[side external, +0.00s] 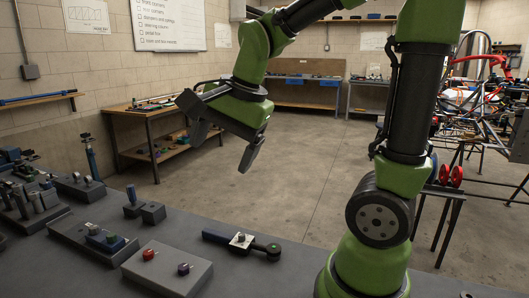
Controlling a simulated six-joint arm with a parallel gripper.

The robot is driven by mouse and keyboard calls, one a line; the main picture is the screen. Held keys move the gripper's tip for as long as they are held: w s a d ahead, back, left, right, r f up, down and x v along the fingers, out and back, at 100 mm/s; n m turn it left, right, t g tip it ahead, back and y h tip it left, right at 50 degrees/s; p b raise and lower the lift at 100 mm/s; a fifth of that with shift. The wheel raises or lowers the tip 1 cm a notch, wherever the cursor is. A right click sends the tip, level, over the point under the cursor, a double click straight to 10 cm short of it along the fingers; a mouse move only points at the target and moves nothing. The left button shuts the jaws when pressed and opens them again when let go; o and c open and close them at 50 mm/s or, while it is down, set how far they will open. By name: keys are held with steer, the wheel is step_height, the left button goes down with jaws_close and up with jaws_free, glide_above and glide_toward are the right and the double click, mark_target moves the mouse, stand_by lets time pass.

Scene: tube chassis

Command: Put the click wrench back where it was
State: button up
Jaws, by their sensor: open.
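My gripper (220,157) is open and empty, fingers pointing down. It is in the air above the bench's far edge, up and left of the tool in the picture and apart from it. A long blue bar (35,98) lies on a wall shelf at the left; I cannot tell what it is.
The concrete floor (300,180) beyond is clear.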

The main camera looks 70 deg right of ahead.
steer(key=s+a+r+n+t+y, duration=0.1)
steer(key=s+a+r+n+t, duration=0.1)
steer(key=s+a+n, duration=0.3)
steer(key=s+n, duration=0.4)
steer(key=n, duration=0.4)
steer(key=shift+s+a+t+y, duration=0.15)
steer(key=shift+s+t+y, duration=0.15)
steer(key=shift+t, duration=0.1)
steer(key=shift+o, duration=0.4)
steer(key=shift+r, duration=0.1)
